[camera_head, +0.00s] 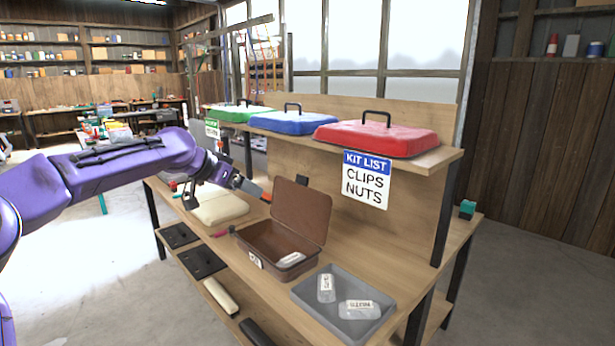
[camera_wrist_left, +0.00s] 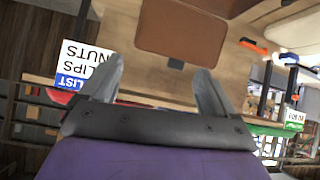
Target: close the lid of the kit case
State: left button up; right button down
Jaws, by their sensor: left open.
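The brown kit case (camera_head: 275,245) stands open on the bench. Its lid (camera_head: 301,212) is raised, roughly upright and tilted back, and a white packet (camera_head: 291,260) lies inside. My left gripper (camera_head: 256,189) is at the upper left of the lid, apart from it as far as I can tell. In the left wrist view the fingers of my left gripper (camera_wrist_left: 160,75) are spread with nothing between them, and the brown lid (camera_wrist_left: 182,32) shows beyond them. My right gripper is in neither view.
A grey tray (camera_head: 319,311) with two labelled packets stands right of the case. A beige pad (camera_head: 219,209) lies on its left. A shelf behind carries green, blue and red (camera_head: 375,139) lids, with a kit list sign (camera_head: 367,180) reading clips and nuts.

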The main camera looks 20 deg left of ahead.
aim_at(306, 210)
jog(key=i, duration=0.9)
jog(key=u, duration=0.05)
